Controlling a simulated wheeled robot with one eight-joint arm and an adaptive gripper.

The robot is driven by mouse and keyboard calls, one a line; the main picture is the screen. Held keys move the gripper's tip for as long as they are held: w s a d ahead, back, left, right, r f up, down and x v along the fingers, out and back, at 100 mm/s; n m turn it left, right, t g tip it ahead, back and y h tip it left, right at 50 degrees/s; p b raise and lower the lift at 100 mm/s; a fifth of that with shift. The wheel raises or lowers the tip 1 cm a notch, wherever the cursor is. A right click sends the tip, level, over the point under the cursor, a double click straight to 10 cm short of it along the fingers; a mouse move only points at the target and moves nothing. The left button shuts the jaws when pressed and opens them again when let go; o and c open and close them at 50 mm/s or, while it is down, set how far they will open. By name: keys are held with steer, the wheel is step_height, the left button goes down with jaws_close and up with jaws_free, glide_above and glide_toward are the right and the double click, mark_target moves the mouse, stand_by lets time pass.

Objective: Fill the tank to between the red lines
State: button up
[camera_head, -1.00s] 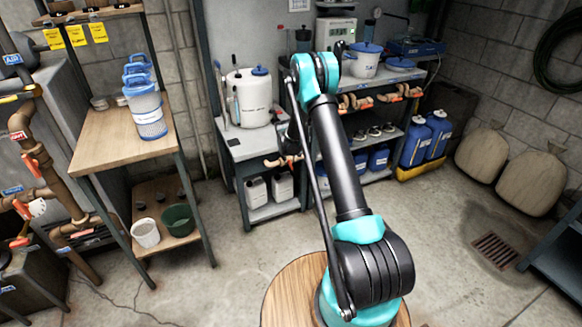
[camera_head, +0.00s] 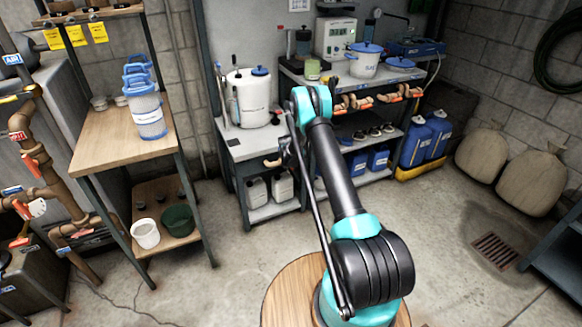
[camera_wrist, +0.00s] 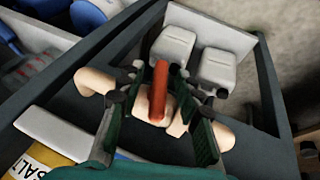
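A white tank (camera_head: 248,97) with a blue cap stands on the grey bench in the head view. A thin upright tube runs along its left side. I cannot make out red lines or a liquid level. A tan valve (camera_head: 272,161) is at the bench's front edge. In the wrist view, a valve's red handle (camera_wrist: 159,90) rises from a tan body (camera_wrist: 150,112). My gripper (camera_wrist: 168,88) is open, with its dark green fingers on either side of the handle and gaps visible. In the head view my gripper is mostly hidden by my arm.
White jugs (camera_wrist: 168,50) stand below the bench. A wooden table (camera_head: 108,140) with a blue-lidded container (camera_head: 147,115) stands left. The middle floor is clear.

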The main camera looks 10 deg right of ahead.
jaws_close()
steer(key=shift+d+g+y, duration=0.1)
steer(key=shift+g+y, duration=0.2)
steer(key=shift+y, duration=0.5)
steer(key=shift+m+y, duration=0.3)
steer(key=shift+y, duration=0.4)
jaws_free()
steer(key=v, duration=1.2)
steer(key=shift+w, duration=0.2)
